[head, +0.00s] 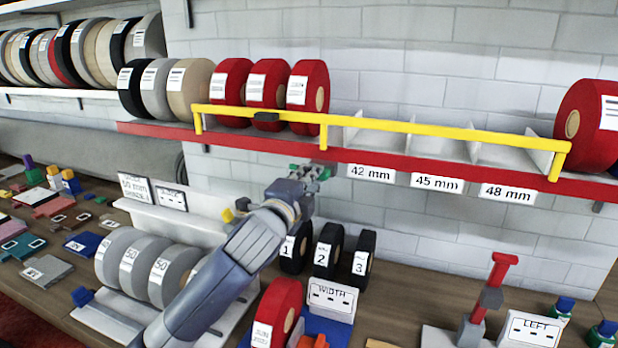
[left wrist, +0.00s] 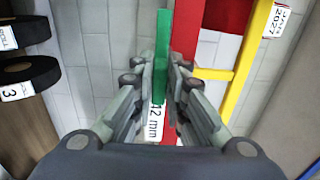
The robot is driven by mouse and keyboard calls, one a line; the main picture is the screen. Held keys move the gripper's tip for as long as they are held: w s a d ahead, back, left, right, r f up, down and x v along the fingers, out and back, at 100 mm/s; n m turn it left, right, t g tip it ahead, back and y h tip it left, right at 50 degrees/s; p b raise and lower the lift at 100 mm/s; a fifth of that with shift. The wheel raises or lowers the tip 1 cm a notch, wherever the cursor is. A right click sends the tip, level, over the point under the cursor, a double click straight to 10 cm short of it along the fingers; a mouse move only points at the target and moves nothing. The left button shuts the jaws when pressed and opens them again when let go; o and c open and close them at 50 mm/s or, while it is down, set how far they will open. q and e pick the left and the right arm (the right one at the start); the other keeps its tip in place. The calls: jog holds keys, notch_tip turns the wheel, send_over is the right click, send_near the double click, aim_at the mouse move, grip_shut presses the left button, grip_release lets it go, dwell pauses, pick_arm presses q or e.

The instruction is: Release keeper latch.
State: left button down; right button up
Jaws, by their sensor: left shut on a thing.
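A green latch piece (left wrist: 162,45) stands between the fingers of my left gripper (left wrist: 160,85) in the left wrist view, beside the red shelf edge. In the head view my left gripper (head: 318,171) is shut on it just below the red shelf edge, left of the 42 mm label; only small green bits show there. The yellow keeper bar (head: 400,124) runs level across the front of the red shelf (head: 400,160), with its posts at the shelf edge. A small black block (head: 266,117) sits on the bar. My right gripper is not in view.
Red rolls (head: 268,88) stand behind the bar at left; the slots above the size labels look empty. A larger red roll (head: 590,115) stands at far right. Black numbered rolls (head: 327,250), a WIDTH sign (head: 330,300) and grey rolls (head: 120,255) stand on the bench below my arm.

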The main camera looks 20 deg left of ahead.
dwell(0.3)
pick_arm(q)
jog(key=c, duration=1.6)
grip_release()
jog(key=s, duration=1.2)
jog(key=shift+a, duration=0.25)
jog(key=shift+f, duration=0.1)
